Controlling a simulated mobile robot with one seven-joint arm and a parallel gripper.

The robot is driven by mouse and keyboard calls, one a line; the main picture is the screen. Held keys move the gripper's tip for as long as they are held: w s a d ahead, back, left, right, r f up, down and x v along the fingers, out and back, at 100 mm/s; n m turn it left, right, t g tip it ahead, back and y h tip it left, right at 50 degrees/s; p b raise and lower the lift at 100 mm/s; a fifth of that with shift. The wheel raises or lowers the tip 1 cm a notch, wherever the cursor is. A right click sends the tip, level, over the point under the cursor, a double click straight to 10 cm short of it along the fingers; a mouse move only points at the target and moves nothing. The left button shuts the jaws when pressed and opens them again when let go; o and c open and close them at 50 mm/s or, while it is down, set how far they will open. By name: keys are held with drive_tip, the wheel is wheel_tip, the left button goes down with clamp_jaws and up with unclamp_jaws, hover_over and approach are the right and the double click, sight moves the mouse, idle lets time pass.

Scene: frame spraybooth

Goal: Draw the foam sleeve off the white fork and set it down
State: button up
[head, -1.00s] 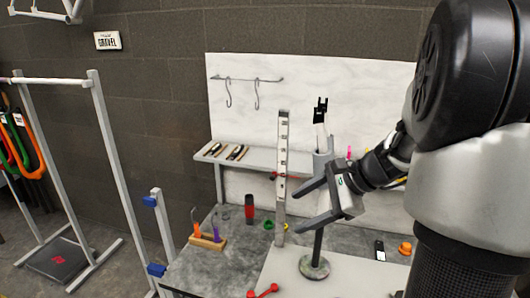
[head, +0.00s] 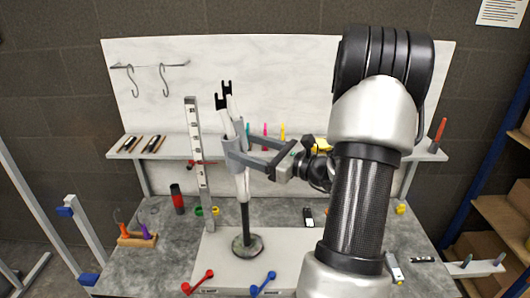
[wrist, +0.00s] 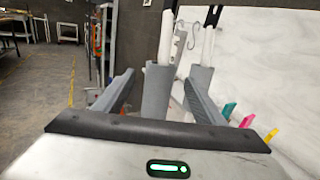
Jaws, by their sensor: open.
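The white fork (head: 242,186) stands upright on a dark post with a round base, its two legs and black tips (head: 222,102) pointing up. The grey foam sleeve (head: 237,149) is around the fork at mid-height. In the wrist view the sleeve (wrist: 155,94) sits around the left white leg, between my fingers. The right leg (wrist: 208,42) also has grey at its lower end; I cannot tell whether this is sleeve. My gripper (head: 240,153) is open, its fingers on either side of the sleeve; it also shows in the wrist view (wrist: 157,78). Contact cannot be made out.
A tall perforated upright (head: 198,150) stands just left of the fork. A grey shelf (head: 180,148) runs behind with pens and tools. Red (head: 198,283) and blue (head: 263,284) handled tools lie near the bench front. The pale board (head: 219,250) has bare room left of the base.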

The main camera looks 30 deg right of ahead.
sight(221, 139)
drive_tip(key=x, duration=0.9)
drive_tip(key=shift+w+a, duration=0.15)
drive_tip(key=shift+w, duration=0.05)
drive_tip(key=c, duration=1.2)
drive_tip(key=shift+p, duration=0.3)
drive_tip(key=shift+c, duration=0.2)
drive_tip(key=shift+r, duration=0.15)
drive_tip(key=shift+w+a+r+p, duration=0.15)
drive_tip(key=shift+r+p, duration=0.45)
drive_tip(key=shift+r, duration=0.35)
drive_tip(key=shift+w+a+r+p, duration=0.1)
drive_tip(key=shift+a+r+p, duration=0.1)
drive_tip(key=shift+r+p, duration=0.55)
drive_tip(key=shift+r, duration=0.2)
drive_tip(key=shift+a+r, duration=0.1)
drive_tip(key=shift+r, duration=0.05)
drive_tip(key=shift+w+a+r+p, duration=0.1)
drive_tip(key=shift+a+r+p, duration=0.2)
drive_tip(key=shift+r, duration=0.35)
drive_tip(key=shift+w+a+r+p, duration=0.1)
drive_tip(key=shift+r+p, duration=0.3)
drive_tip(key=shift+r, duration=0.3)
drive_tip(key=shift+w+a+r+p, duration=0.15)
drive_tip(key=shift+r+p, duration=0.2)
drive_tip(key=shift+r, duration=0.3)
